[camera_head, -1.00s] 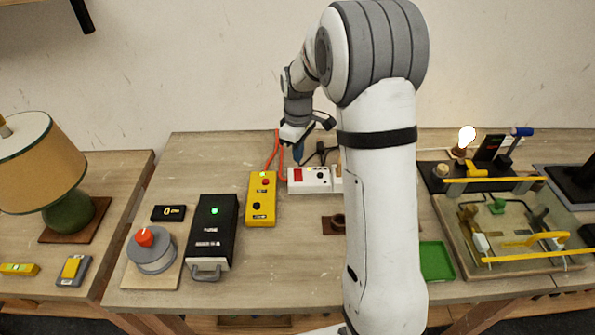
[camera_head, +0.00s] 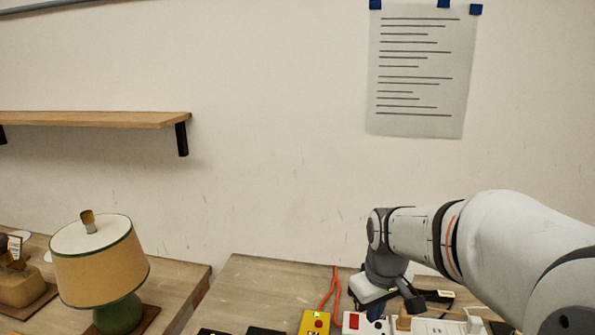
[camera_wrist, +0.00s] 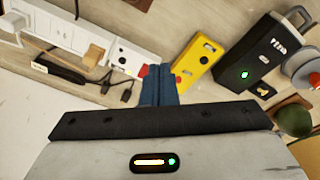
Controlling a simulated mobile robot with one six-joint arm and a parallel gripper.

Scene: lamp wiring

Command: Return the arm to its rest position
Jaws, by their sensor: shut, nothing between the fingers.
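My arm reaches in from the lower right of the head view. My gripper (camera_head: 376,311) hangs at its end over the back of the workbench, blue fingers pointing down. In the wrist view my gripper (camera_wrist: 158,74) shows its blue fingers together with nothing between them. They overlap the picture of a white box with a red part (camera_wrist: 128,57) and the edge of a yellow box (camera_wrist: 197,62). I cannot tell the exact height above the bench; no contact shows.
A black box with a green light (camera_wrist: 262,55) stands beside the yellow box. A white power strip (camera_wrist: 62,32) and dark plugs lie on the other side. A table lamp (camera_head: 100,262) stands left. A wall shelf (camera_head: 95,119) and paper sheet (camera_head: 418,70) are above.

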